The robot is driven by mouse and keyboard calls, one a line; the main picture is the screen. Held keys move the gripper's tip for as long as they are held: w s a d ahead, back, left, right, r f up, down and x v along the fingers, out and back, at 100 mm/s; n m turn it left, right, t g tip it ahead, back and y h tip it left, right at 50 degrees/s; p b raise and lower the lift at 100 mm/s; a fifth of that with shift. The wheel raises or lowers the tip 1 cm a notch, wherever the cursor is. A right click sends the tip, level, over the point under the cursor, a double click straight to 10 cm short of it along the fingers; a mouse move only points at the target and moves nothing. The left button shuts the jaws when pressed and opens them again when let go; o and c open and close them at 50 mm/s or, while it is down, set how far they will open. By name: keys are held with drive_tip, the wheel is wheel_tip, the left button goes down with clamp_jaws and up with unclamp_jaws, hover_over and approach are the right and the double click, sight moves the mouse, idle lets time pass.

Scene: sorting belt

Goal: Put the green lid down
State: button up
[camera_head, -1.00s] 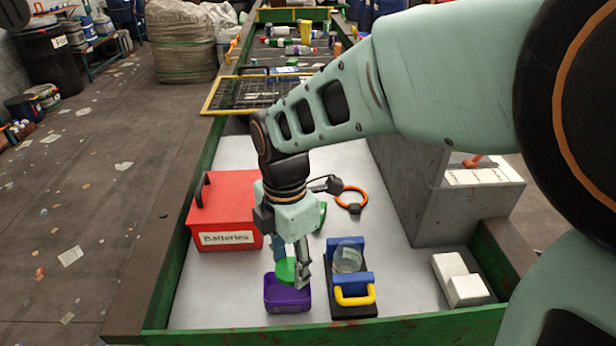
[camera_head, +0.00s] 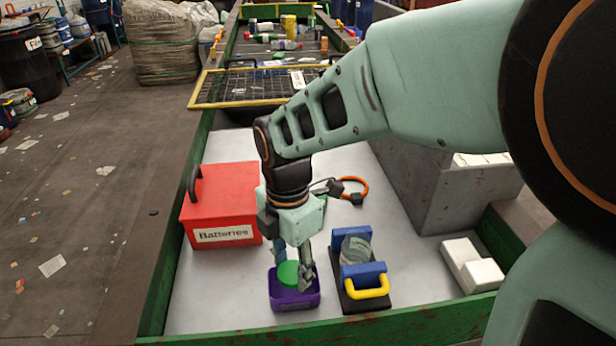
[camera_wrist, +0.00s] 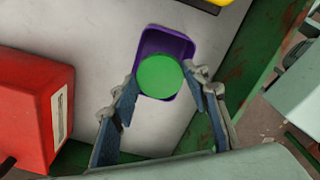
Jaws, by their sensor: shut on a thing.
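The green lid (camera_head: 288,273) is a round disc held between the fingers of my gripper (camera_head: 293,272). In the wrist view the lid (camera_wrist: 158,77) shows face-on between the two fingertips (camera_wrist: 161,82). It is over the purple tray (camera_head: 296,302), overlapping its opening; the tray also shows in the wrist view (camera_wrist: 178,42). My gripper is shut on the lid and points down. Whether the lid touches the tray's floor cannot be told.
A red Batteries box (camera_head: 217,205) stands left of my gripper. Right of the tray is a black fixture with blue jaws (camera_head: 362,270), a clear jar (camera_head: 356,246) and a yellow handle (camera_head: 367,288). A green rim (camera_head: 420,322) borders the front.

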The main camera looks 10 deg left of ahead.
sight(294, 271)
drive_tip(key=shift+d, duration=0.1)
drive_tip(key=shift+f+b, duration=0.3)
drive_tip(key=shift+f, duration=0.3)
drive_tip(key=o, duration=0.7)
drive_tip(key=shift+c, duration=0.2)
wheel_tip(294, 271, up, 13)
drive_tip(key=p, duration=1.1)
drive_tip(key=shift+r, duration=0.2)
